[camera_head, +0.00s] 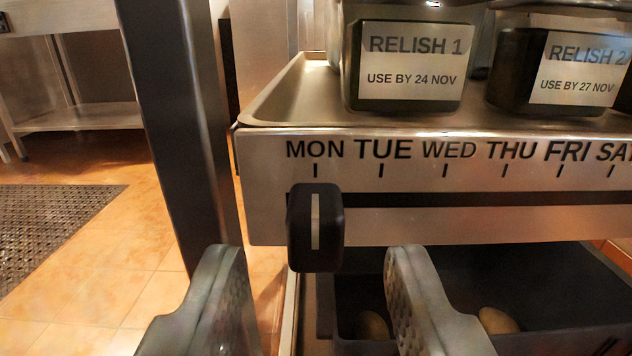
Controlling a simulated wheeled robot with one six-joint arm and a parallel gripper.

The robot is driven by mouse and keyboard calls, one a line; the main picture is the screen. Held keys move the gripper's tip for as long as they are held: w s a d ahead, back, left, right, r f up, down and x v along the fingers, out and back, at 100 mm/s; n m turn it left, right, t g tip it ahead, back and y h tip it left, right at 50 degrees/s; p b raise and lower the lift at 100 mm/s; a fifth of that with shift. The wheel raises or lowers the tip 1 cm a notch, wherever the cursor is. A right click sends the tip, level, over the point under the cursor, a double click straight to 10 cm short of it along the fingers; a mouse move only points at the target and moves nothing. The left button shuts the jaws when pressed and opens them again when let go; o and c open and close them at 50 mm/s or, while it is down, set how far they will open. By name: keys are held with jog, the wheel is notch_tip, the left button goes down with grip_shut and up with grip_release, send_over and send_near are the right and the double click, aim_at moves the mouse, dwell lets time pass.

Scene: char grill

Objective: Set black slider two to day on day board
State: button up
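The day board (420,225) is a metal strip on the front of a tray, printed MON, TUE, WED, THU, FRI and SAT, with a tick under each name. SAT is cut by the right edge. A black slider (316,228) with a pale upright line sits at the left end, its line under the MON tick. No other slider shows, and no number is visible on this one. My gripper (311,275) is open and empty. Its two fingers stand apart, below and to either side of the slider, not visibly touching it.
Relish 1 tub (405,95), labelled use by 24 NOV, and Relish 2 tub (565,95), use by 27 NOV, stand on the tray (292,88) above. A dark bin (570,290) with round brown items lies below. A dark metal post (185,130) stands left.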

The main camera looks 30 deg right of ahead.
aim_at(315, 226)
jog(key=shift+x, duration=1.35)
grip_shut()
